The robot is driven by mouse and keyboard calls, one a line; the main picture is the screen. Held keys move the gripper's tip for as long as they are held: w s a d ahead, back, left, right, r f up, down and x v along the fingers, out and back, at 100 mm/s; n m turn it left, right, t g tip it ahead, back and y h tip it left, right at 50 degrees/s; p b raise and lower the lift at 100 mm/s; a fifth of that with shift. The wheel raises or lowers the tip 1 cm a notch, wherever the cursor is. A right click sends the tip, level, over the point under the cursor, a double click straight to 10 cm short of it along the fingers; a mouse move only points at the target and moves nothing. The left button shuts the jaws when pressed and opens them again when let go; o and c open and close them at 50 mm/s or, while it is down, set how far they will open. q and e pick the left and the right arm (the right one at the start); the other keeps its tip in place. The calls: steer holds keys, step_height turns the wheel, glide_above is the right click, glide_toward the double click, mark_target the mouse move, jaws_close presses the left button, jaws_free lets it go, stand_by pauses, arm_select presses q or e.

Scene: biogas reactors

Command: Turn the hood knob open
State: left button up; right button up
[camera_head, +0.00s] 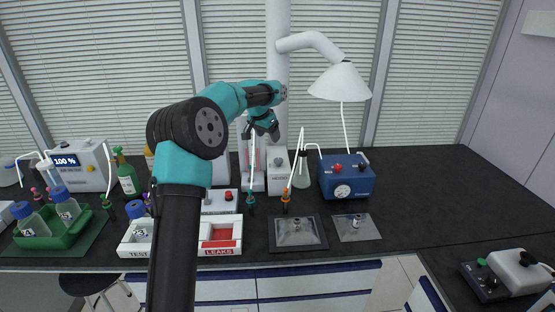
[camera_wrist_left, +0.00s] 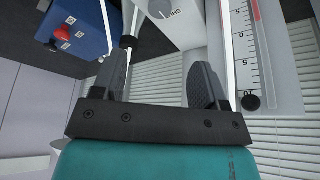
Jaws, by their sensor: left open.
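The white cone-shaped hood (camera_head: 341,82) hangs from a bent white duct arm (camera_head: 310,41) at the back, above a blue box. My right gripper is not in view.
The blue box (camera_head: 346,188) with a gauge stands under the hood and shows in the left wrist view (camera_wrist_left: 75,38). A white scale panel (camera_wrist_left: 242,50) and a white box with a grey knob (camera_wrist_left: 160,8) are close to the fingers.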

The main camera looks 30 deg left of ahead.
mark_target(278, 160)
arm_select(q)
steer(key=x, duration=1.4)
steer(key=shift+s, duration=0.1)
steer(key=shift+c, duration=0.3)
steer(key=c, duration=0.9)
steer(key=shift+o, duration=0.2)
